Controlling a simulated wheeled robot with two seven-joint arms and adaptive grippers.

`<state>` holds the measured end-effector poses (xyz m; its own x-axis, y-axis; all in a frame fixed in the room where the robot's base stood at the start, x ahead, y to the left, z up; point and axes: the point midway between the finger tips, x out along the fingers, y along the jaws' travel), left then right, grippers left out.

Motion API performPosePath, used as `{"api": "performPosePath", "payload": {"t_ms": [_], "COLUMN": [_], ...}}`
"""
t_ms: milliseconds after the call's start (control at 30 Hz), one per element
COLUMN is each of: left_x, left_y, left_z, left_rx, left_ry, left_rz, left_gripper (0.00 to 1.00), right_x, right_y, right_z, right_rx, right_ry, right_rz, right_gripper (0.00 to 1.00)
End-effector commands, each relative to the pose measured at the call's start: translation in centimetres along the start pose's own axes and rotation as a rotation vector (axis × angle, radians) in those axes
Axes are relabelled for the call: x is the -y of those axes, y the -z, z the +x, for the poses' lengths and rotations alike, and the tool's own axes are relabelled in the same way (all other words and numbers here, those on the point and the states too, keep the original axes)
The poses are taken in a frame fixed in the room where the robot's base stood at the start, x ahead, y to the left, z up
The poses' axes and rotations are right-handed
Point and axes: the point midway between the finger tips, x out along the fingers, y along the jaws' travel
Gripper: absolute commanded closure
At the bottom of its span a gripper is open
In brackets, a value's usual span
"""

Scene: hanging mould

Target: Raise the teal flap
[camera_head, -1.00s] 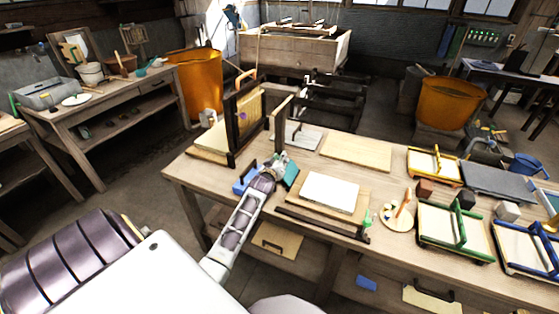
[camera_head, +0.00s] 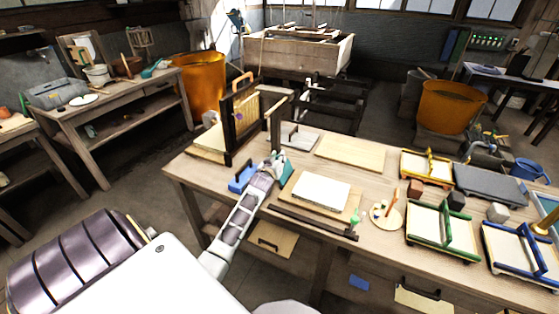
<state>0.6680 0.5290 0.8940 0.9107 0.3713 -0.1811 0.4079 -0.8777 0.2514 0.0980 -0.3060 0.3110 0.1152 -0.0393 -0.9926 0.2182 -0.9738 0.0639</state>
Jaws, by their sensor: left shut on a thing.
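The teal flap (camera_head: 287,171) is a small teal patch on the table at the foot of the dark upright frame, partly hidden by my gripper. My left gripper (camera_head: 275,164) reaches in from the lower left and is shut at the teal flap's near-left edge, apparently on it; the fingertips are small and partly hidden. The dark upright frame (camera_head: 229,135) holds a yellowish slatted panel (camera_head: 247,113) and stands just behind the gripper. My right gripper is not in view.
A blue block with a handle (camera_head: 240,181) sits close left of my gripper. A white sheet on a wooden board (camera_head: 322,189) lies close right, with a dark bar (camera_head: 312,222) in front. A bare pale board (camera_head: 350,152) lies behind. Framed moulds (camera_head: 441,229) crowd the right.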

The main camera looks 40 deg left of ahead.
Motion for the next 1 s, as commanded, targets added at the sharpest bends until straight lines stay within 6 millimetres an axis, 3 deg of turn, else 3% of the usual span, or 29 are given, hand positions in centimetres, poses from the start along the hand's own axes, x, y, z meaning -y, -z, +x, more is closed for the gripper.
{"api": "performPosePath", "payload": {"t_ms": [400, 1000], "left_x": [-1.4, -4.5], "left_y": [0.3, -0.1], "left_z": [-0.2, -0.8], "left_rx": [-0.029, -0.090], "left_ry": [0.016, 0.060], "left_rz": [0.127, 0.436], "left_gripper": [1.00, 1.00], "right_x": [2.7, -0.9], "right_y": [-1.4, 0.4], "right_z": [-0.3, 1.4], "right_rx": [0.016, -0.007], "right_ry": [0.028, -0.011], "right_rz": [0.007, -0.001], "right_gripper": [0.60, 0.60]}}
